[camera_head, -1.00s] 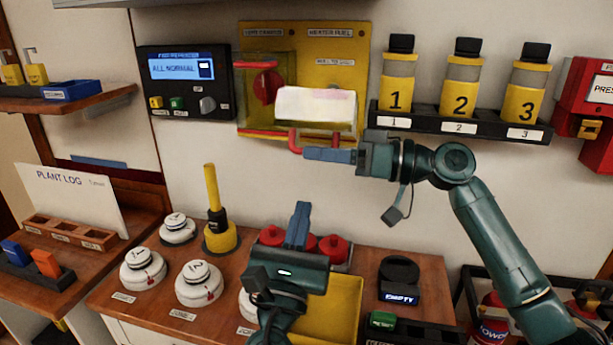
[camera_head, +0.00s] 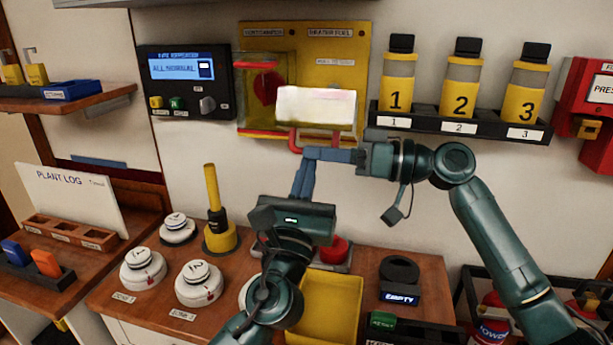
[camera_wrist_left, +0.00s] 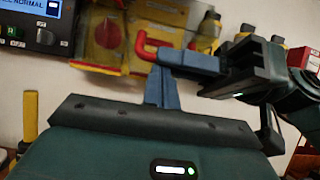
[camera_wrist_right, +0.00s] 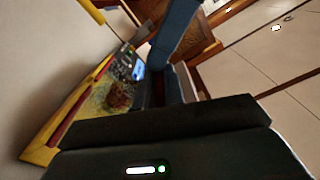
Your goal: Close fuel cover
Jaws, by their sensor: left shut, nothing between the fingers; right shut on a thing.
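The fuel cover (camera_head: 316,104) shows in the head view as a pale, glare-lit panel in front of the yellow fuel board (camera_head: 345,60). A red handle (camera_head: 295,142) hangs at its lower edge; it also shows in the left wrist view (camera_wrist_left: 146,45). My right gripper (camera_head: 312,153) is shut on this red handle, its blue fingers partly covering it. My left gripper (camera_head: 303,176) is shut and empty, fingers pointing up, just below the right fingers. I cannot tell whether they touch. The cover's exact angle is hard to read.
A clear cover with a red handle (camera_head: 257,65) and red knob sits at left on the board. Numbered yellow bottles (camera_head: 462,85) stand on a rack at right. Below are a yellow tray (camera_head: 335,310), white round pieces (camera_head: 143,268) and a yellow upright lever (camera_head: 212,190).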

